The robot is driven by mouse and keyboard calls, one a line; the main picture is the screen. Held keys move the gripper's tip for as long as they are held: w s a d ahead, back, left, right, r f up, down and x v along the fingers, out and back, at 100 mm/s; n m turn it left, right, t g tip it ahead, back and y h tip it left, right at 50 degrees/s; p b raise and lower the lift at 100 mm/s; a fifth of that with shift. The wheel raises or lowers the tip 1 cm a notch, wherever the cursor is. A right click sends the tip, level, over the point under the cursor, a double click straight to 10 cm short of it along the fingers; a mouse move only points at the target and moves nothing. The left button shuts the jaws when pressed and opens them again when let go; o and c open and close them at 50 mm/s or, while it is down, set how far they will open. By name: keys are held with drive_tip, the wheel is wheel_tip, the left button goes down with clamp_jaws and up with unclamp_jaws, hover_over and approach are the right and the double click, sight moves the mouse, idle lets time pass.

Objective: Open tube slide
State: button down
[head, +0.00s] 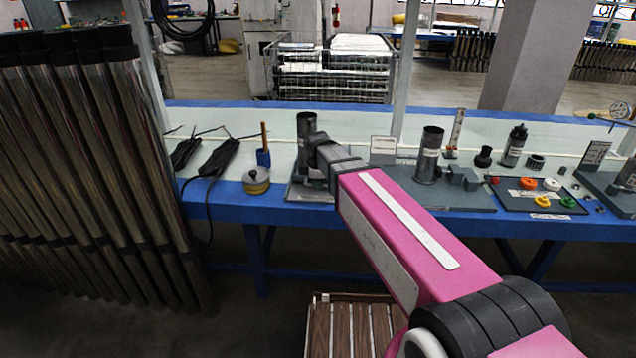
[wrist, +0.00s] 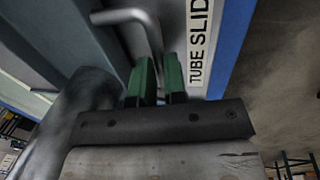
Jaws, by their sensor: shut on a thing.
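The tube slide is a dark fixture on a base plate (head: 310,193) at the front edge of the blue bench, with an upright dark tube (head: 306,125) behind my gripper. The wrist view shows its white label reading "TUBE SLID" (wrist: 203,38) and a bent grey metal handle (wrist: 128,16). My gripper (wrist: 161,75) has two green fingers close together, shut on the lower end of the handle. In the head view my pink arm and wrist hide most of the gripper and the handle.
A round pot (head: 256,182) stands left of the fixture on the bench (head: 225,200). A second fixture with an upright tube (head: 429,155) stands to the right, with a dark mat (head: 520,200) of small coloured parts beyond. Metal tubes (head: 90,180) stand at the left.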

drive_tip(key=c, duration=1.2)
unclamp_jaws()
drive_tip(key=shift+o, duration=0.2)
drive_tip(key=shift+r, duration=0.1)
wheel_tip(320, 180, up, 10)
drive_tip(key=s, duration=0.2)
drive_tip(key=shift+r, duration=0.25)
